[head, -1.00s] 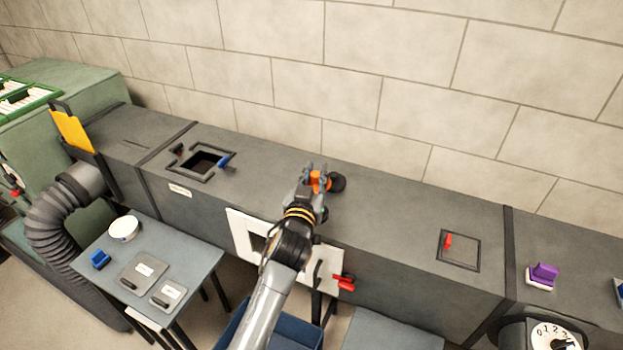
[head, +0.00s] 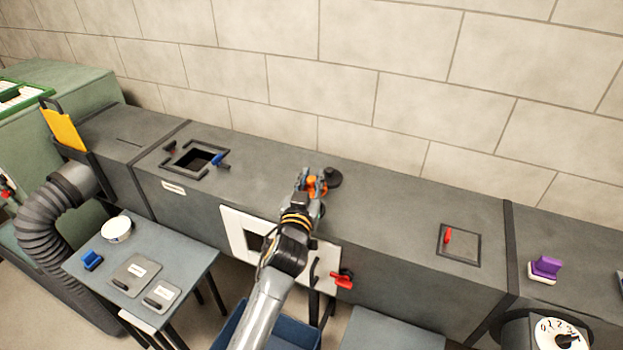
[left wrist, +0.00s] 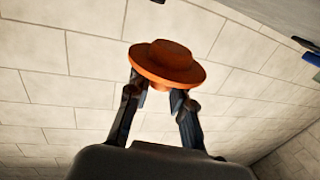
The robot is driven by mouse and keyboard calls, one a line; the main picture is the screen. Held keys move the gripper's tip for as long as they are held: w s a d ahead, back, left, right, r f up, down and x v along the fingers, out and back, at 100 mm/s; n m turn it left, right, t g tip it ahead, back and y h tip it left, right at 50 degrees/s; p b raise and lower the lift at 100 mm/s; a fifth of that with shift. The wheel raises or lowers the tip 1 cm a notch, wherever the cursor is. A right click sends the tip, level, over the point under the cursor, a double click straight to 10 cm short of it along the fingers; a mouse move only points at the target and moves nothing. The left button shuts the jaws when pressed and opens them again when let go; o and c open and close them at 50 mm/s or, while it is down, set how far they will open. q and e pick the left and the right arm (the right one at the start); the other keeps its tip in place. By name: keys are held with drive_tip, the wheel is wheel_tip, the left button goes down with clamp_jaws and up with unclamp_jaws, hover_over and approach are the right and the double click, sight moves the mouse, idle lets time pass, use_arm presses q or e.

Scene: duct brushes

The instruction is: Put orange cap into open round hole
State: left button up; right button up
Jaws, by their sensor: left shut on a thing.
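The orange cap (left wrist: 167,65), a disc with a wide brim and a raised middle, is held between the two fingertips of my left gripper (left wrist: 160,92) in the left wrist view. In the head view my left gripper (head: 313,184) is over the grey duct top, shut on the orange cap (head: 316,187), which is partly hidden by the fingers. A dark round fitting (head: 334,177) shows on the duct just right of and beyond the cap. I cannot tell how deep it is, or whether the cap touches it. My right gripper is not in view.
The long grey duct (head: 390,210) runs along the block wall. A square opening (head: 196,160) with a blue clip is at left, a red-handled hatch (head: 459,245) at right. A side table (head: 190,255) holds plates, a white lid and a blue object. Duct top between is mostly clear.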

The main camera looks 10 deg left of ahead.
use_arm(q)
drive_tip(key=shift+f, duration=0.15)
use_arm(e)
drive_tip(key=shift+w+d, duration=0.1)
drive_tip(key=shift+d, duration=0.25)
use_arm(q)
drive_tip(key=shift+f, duration=0.15)
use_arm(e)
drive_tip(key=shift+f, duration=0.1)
